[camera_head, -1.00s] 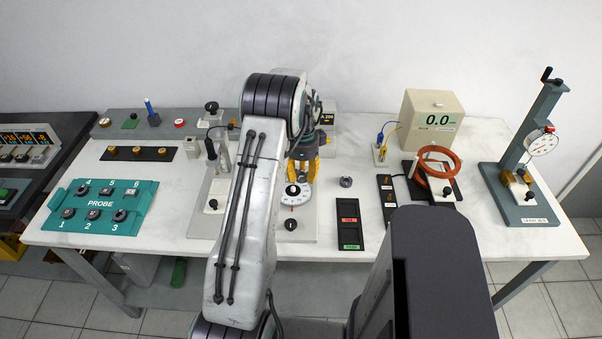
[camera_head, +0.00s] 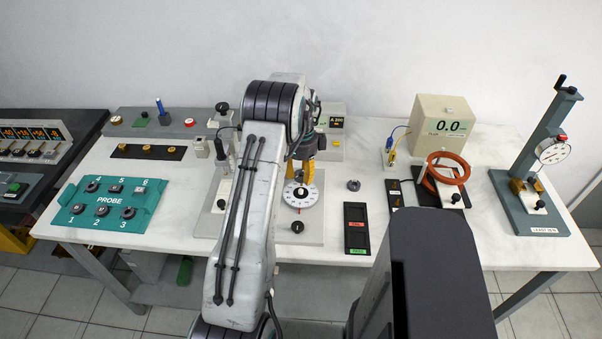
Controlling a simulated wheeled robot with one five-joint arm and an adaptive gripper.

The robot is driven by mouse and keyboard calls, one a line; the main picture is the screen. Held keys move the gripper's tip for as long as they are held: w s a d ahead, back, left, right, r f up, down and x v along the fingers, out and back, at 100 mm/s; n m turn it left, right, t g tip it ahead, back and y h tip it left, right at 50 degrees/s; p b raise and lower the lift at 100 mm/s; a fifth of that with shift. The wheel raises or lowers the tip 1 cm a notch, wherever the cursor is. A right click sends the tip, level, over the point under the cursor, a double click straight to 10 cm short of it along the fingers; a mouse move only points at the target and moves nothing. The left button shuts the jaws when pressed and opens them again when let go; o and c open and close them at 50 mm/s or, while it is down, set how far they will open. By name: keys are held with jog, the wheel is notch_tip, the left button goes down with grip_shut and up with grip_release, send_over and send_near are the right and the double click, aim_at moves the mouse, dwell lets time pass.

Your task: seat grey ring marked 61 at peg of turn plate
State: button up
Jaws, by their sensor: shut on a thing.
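The turn plate looks to be the white round dial (camera_head: 303,196) with dark marks, on a light grey base plate in the middle of the table. My gripper (camera_head: 302,183), with yellow fingers, points down at the rear part of this dial. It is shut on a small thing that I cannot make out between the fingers. The peg is not distinguishable. A small grey ring-like piece (camera_head: 353,185) lies on the table right of the dial. No mark can be read on it. My arm covers part of the base plate left of the dial.
A black tray (camera_head: 357,238) with red and green labels lies right of the base plate. A dark knob (camera_head: 297,227) stands in front of the dial. A teal probe board (camera_head: 108,205) is at left, an orange coil (camera_head: 447,171) at right. Bare tabletop lies around the grey piece.

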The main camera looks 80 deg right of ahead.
aim_at(301, 189)
jog(key=shift+f, duration=0.15)
jog(key=shift+f+b, duration=0.55)
jog(key=shift+f, duration=1.4)
jog(key=shift+f+b, duration=0.3)
jog(key=shift+b, duration=0.25)
dwell(0.8)
jog(key=shift+f, duration=0.35)
jog(key=shift+f+b, duration=0.55)
jog(key=shift+b, duration=0.15)
jog(key=o, duration=1.2)
jog(key=shift+r, duration=0.1)
